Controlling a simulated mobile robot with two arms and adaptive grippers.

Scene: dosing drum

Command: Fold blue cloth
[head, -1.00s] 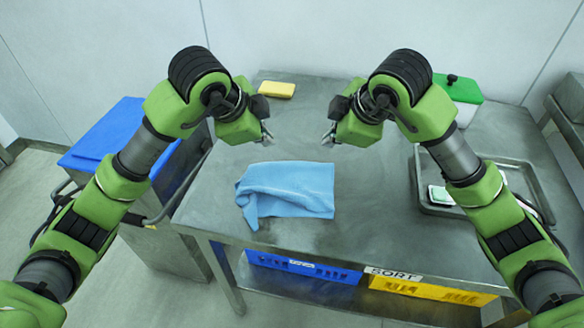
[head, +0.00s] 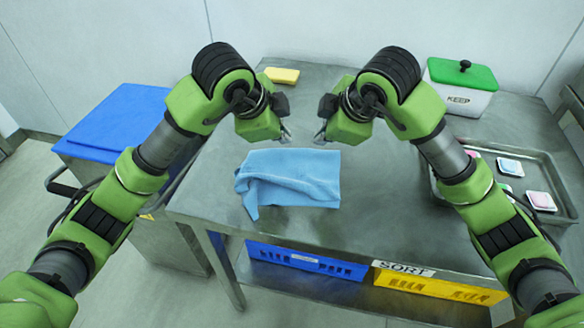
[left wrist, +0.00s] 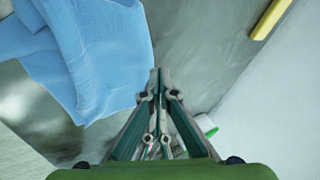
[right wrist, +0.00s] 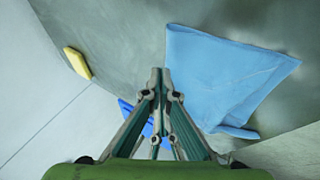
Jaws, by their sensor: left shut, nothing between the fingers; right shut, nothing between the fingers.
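The light blue cloth (head: 290,178) lies on the metal table (head: 330,235), with a folded-over, wrinkled part and a corner hanging toward the front at its left. It also shows in the left wrist view (left wrist: 85,55) and the right wrist view (right wrist: 220,75). My left gripper (head: 287,138) is shut and empty, above the table just behind the cloth. My right gripper (head: 320,139) is shut and empty, behind the cloth's right part. Both fingertips are apart from the cloth and close to each other.
A yellow sponge (head: 282,75) lies at the back. A white box with a green lid (head: 462,85), labelled KEEP, stands back right. A tray (head: 545,165) with several small pads is at right. Blue (head: 305,262) and yellow (head: 440,287) crates sit below. A blue-lidded bin (head: 115,120) stands left.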

